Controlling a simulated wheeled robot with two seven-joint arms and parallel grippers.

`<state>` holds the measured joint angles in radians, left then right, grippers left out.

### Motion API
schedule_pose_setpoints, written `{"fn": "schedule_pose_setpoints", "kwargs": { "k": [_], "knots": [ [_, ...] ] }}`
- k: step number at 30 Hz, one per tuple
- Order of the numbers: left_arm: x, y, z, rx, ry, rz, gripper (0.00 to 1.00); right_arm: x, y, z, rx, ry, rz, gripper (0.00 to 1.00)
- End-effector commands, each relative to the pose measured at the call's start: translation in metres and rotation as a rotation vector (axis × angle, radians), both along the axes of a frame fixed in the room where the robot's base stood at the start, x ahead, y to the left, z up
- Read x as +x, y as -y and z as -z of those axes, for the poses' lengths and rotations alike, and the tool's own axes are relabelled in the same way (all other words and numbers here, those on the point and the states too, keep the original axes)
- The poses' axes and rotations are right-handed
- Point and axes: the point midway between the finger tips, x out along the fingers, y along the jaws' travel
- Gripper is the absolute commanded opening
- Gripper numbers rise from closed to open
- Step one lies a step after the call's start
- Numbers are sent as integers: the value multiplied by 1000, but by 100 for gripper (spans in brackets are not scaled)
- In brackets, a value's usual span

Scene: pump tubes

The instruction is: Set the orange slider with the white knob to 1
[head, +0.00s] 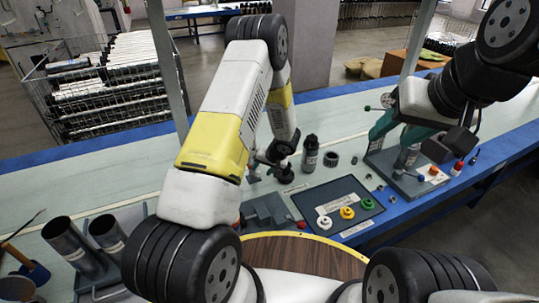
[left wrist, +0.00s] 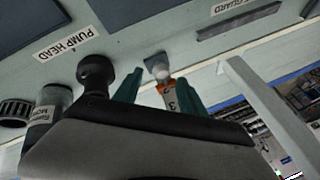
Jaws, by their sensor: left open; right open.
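The orange slider (left wrist: 168,86) has a white knob (left wrist: 162,72) at its far end. Dark digits, including a 2 and a 3, show beside it in the left wrist view. My left gripper (left wrist: 158,90) is open, with one teal finger on each side of the slider. I cannot tell whether either finger touches it. My right gripper (head: 392,148) is open, with teal fingers above the right part of the table.
A black knobbed post (left wrist: 95,70) and a labelled bottle (left wrist: 47,112) stand close to my left gripper. A dark tray (head: 326,193) with white, yellow and green rings lies to the right. Metal tubes (head: 72,240) stand at the front left.

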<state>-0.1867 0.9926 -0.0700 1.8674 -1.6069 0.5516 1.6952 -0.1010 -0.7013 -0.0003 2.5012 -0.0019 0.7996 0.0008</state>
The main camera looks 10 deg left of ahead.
Motion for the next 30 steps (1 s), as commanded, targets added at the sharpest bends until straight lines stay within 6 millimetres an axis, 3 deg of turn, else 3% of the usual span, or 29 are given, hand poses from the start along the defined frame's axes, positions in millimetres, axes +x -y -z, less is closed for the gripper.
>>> {"fn": "schedule_pose_setpoints", "kwargs": {
  "k": [7, 18, 19, 26, 30],
  "knots": [
    [12, -15, 30, 0, -1, -1, 48, 0, 0, 0, 1, 0, 1, 48],
    [15, -18, 37, 0, 0, -1, 48, 0, 0, 0, 1, -1, 0, 48],
    [15, -18, 37, 0, 0, -1, 46, 0, 0, 0, 1, -1, 0, 48],
    [15, -18, 37, 0, 0, -1, 1, 0, 0, 0, 1, -1, 0, 48],
    [15, -18, 37, 0, 0, -1, 0, 0, 0, 0, 1, -1, 0, 48]
  ]
}}
